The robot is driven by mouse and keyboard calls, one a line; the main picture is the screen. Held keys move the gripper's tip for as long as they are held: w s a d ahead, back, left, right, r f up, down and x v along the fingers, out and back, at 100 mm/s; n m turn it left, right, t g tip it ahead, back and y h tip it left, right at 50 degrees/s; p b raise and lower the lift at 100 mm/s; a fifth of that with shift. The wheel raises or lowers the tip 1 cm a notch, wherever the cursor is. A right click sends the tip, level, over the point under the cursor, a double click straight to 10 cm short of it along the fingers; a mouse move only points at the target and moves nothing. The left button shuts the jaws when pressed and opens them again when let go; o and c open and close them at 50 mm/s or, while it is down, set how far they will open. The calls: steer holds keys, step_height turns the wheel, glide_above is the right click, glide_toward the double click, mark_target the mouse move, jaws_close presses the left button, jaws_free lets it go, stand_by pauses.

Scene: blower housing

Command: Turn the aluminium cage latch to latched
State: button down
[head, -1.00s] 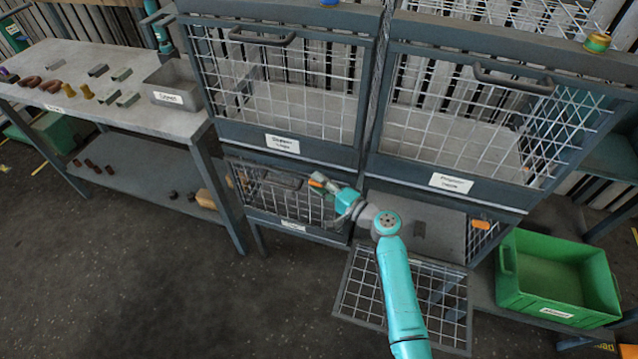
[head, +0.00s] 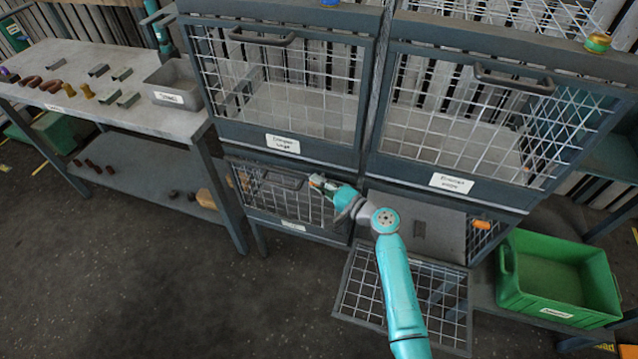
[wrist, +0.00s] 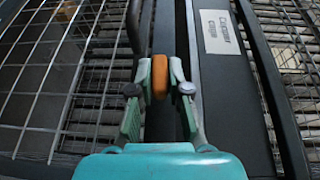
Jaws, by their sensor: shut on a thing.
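An orange latch handle (wrist: 160,76) stands between the two fingers of my gripper (wrist: 160,88) in the wrist view. The fingers are shut on it, one on each side. In the head view my gripper (head: 322,185) is at the top right part of the lower left cage's mesh door (head: 275,195), which is closed. The latch there is hidden behind my gripper in that view. The label on this cage (head: 293,225) is too small to read. I cannot tell the latch's exact angle.
The lower right cage's door (head: 365,310) hangs open below my arm, and another orange handle (head: 482,225) shows there. A green crate (head: 555,300) stands at the right. A workbench (head: 120,115) with small parts and a grey bin (head: 172,90) stands at the left.

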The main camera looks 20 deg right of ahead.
steer(key=g+h, duration=0.1)
steer(key=g, duration=0.1)
steer(key=n+g+h, duration=0.1)
steer(key=g+h, duration=0.1)
steer(key=shift+r+n, duration=0.1)
steer(key=shift+n, duration=0.2)
steer(key=n+g+h, duration=0.1)
steer(key=g+h, duration=0.1)
steer(key=shift+g+h, duration=0.3)
steer(key=shift+h, duration=0.1)
steer(key=g+h, duration=0.2)
steer(key=shift+n+h, duration=0.3)
steer(key=shift+n, duration=0.1)
steer(key=g+h, duration=0.2)
steer(key=h, duration=0.1)
steer(key=shift+n+g, duration=0.4)
steer(key=c, duration=1.1)
jaws_free()
